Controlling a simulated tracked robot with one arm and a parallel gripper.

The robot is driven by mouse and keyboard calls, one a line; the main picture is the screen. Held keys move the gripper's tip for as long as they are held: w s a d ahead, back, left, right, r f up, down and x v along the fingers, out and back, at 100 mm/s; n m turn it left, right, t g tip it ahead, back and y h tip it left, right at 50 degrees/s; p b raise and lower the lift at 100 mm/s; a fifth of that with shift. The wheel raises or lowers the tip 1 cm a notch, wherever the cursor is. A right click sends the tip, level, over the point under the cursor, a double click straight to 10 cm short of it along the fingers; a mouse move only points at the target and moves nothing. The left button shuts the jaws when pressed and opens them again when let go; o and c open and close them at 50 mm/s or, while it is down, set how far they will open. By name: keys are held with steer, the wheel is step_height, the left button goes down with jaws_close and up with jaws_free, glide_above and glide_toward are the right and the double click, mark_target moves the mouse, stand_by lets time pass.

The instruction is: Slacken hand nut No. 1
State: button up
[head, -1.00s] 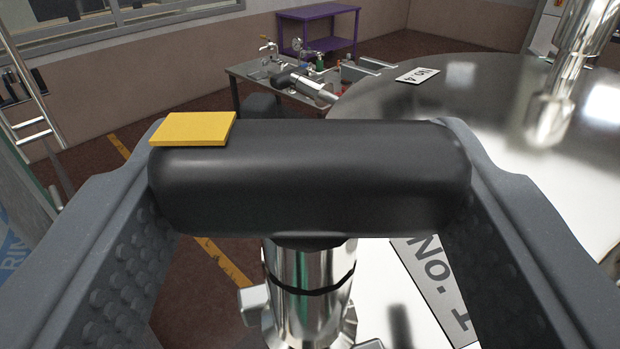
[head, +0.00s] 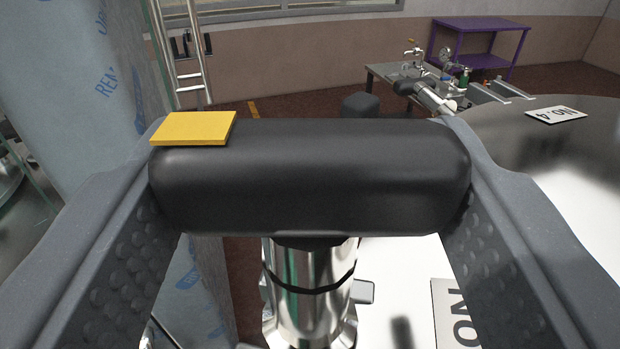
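Hand nut No. 1 (head: 310,180) has a thick black crossbar on a shiny metal stem (head: 308,285), with a flat yellow tab (head: 194,128) on the left of the bar. My gripper (head: 310,165) has one grey, studded finger at each end of the bar and is shut on it. The bar lies level across the view. A white label plate (head: 455,315) with black letters lies at the lower right of the stem; only "NO" shows now. The lower end of the stem is cut off by the frame.
A shiny round lid (head: 575,165) with a "NO. 4" plate (head: 557,115) spreads to the right. Another black-handled nut (head: 427,93) stands beyond. A film-wrapped column (head: 75,75) and a ladder (head: 188,75) are at left. A purple table (head: 480,40) stands far back.

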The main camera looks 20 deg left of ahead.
mark_target(294, 127)
steer(key=shift+r+n+g+y+p, duration=0.15)
steer(key=shift+n+g+y+p, duration=0.15)
steer(key=shift+n+y+p, duration=0.6)
steer(key=o, duration=1)
steer(key=shift+m, duration=0.4)
steer(key=shift+p, duration=0.3)
steer(key=shift+r+p, duration=0.45)
steer(key=shift+r, duration=1.1)
steer(key=shift+a+r, duration=0.1)
steer(key=shift+a, duration=0.05)
steer(key=shift+s+a+r+b, duration=0.25)
steer(key=shift+s+a+b, duration=1.1)
steer(key=shift+s+b, duration=0.65)
steer(key=shift+s+a+r+b, duration=0.2)
steer(key=shift+s+a+b, duration=1.2)
steer(key=shift+s, duration=1.1)
steer(key=shift+s+a+r+b, duration=0.25)
steer(key=shift+s+a+b, duration=1)
steer(key=shift+s+b, duration=0.8)
